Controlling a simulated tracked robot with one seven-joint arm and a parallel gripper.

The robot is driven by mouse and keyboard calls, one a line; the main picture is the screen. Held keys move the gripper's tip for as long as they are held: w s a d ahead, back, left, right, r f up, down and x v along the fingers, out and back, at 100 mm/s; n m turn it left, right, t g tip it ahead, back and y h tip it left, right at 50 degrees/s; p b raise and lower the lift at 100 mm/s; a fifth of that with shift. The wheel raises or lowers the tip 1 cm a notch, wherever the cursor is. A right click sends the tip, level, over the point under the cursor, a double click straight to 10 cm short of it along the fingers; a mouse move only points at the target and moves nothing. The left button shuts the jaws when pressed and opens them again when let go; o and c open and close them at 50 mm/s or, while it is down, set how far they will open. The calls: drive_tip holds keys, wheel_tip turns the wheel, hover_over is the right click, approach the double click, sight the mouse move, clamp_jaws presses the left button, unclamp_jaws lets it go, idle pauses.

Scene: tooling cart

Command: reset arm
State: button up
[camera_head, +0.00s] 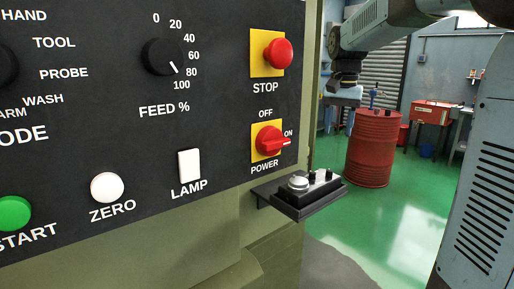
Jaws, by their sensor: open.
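My arm reaches in from the upper right. My gripper (343,98) hangs from it, pointing down, to the right of the control panel (215,110) and apart from it. It is open, with nothing seen between the fingers, which are small in this view. The panel carries a red STOP button (279,53) on a yellow plate. Below it is a red POWER knob (268,141) with its handle toward ON. A black FEED knob (163,57) has its mark toward the lower right, near 80 to 100. A white LAMP switch (189,165) is lower down.
A white ZERO button (107,187) and green START button (14,212) sit lower left. A red drum (371,150) stands behind on open green floor (390,215).

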drive_tip(key=s+f+n+t, duration=0.2)
drive_tip(key=s+f, duration=0.2)
drive_tip(key=s, duration=0.8)
drive_tip(key=s+a+f+n+t, duration=0.1)
drive_tip(key=s+f+n+t, duration=0.1)
drive_tip(key=s, duration=1)
wheel_tip(320, 180, down, 2)
drive_tip(key=shift+s+a+f+n+t, duration=0.1)
drive_tip(key=shift+s+a+n+t, duration=0.1)
drive_tip(key=shift+n+t, duration=0.35)
